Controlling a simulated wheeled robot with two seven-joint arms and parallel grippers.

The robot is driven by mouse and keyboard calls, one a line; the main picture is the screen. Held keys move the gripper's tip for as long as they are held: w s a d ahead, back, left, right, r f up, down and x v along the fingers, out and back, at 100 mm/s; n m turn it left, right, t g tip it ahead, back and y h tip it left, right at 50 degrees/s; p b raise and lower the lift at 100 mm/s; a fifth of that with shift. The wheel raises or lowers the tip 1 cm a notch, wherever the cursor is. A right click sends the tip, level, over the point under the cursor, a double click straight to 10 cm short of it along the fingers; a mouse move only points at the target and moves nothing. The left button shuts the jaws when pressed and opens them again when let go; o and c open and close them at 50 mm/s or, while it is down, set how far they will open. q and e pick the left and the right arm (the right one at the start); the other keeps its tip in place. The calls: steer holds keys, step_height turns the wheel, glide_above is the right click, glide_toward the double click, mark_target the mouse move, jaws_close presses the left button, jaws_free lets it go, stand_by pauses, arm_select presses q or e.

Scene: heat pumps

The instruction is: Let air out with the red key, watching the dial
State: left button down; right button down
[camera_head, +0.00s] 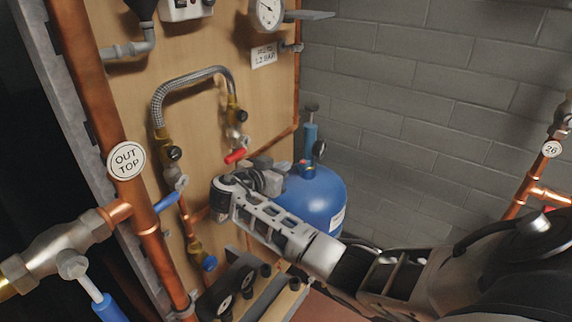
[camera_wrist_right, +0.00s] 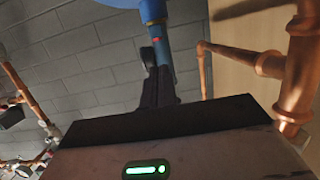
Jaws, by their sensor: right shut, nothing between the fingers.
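The red key (camera_head: 235,156) is a small red handle on the valve below the right end of the braided hose. The round white dial (camera_head: 268,12) is at the top of the board, cut by the picture's top edge. My right gripper (camera_head: 270,170) is in front of the board, below and right of the red key and apart from it. In the right wrist view its dark fingers (camera_wrist_right: 160,82) are together with nothing between them, in front of a blue cylinder (camera_wrist_right: 165,45). My left gripper is not in view.
A blue tank (camera_head: 318,195) stands just right of my right gripper. A braided hose (camera_head: 187,84) arches above. A copper pipe with an OUT TOP tag (camera_head: 126,159), a blue lever (camera_head: 166,204) and a blue-handled valve (camera_head: 104,305) are at left. A grey block wall is behind.

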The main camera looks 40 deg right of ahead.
mark_target(306, 155)
steer(key=b+x, duration=0.2)
steer(key=x, duration=0.5)
steer(key=shift+d+f, duration=0.1)
steer(key=shift+d, duration=0.05)
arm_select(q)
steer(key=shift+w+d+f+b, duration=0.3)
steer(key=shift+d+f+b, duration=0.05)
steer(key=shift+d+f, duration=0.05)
arm_select(e)
steer(key=shift+w+d, duration=0.2)
steer(key=shift+d, duration=0.25)
